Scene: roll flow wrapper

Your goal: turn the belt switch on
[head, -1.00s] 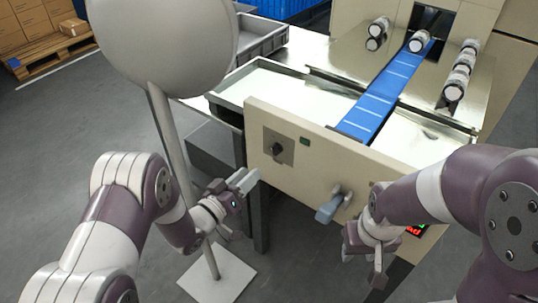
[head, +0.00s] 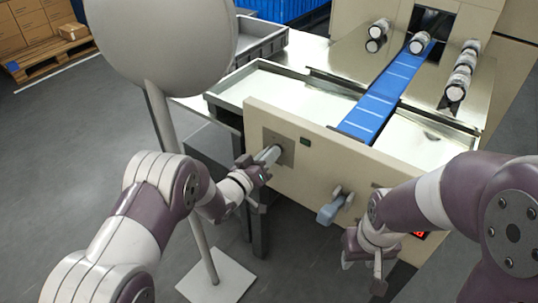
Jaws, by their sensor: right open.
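The belt switch sat as a dark knob on a grey square plate (head: 286,141) on the left part of the cream machine panel (head: 310,165). My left gripper (head: 270,155) now reaches the plate, its fingertips at the knob. The fingers hide the knob, so I cannot tell its turn angle or whether they are closed on it. A small dark green element (head: 304,141) sits right of the plate. My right gripper (head: 376,270) is open and empty in front of the panel, lower right.
A grey-blue lever handle (head: 331,211) sticks out of the panel between my grippers. A post on a white base (head: 216,277) with a large grey disc (head: 165,40) stands left, close to my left arm. The blue belt (head: 375,105) carries a wrapped roll (head: 418,46) at its far end.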

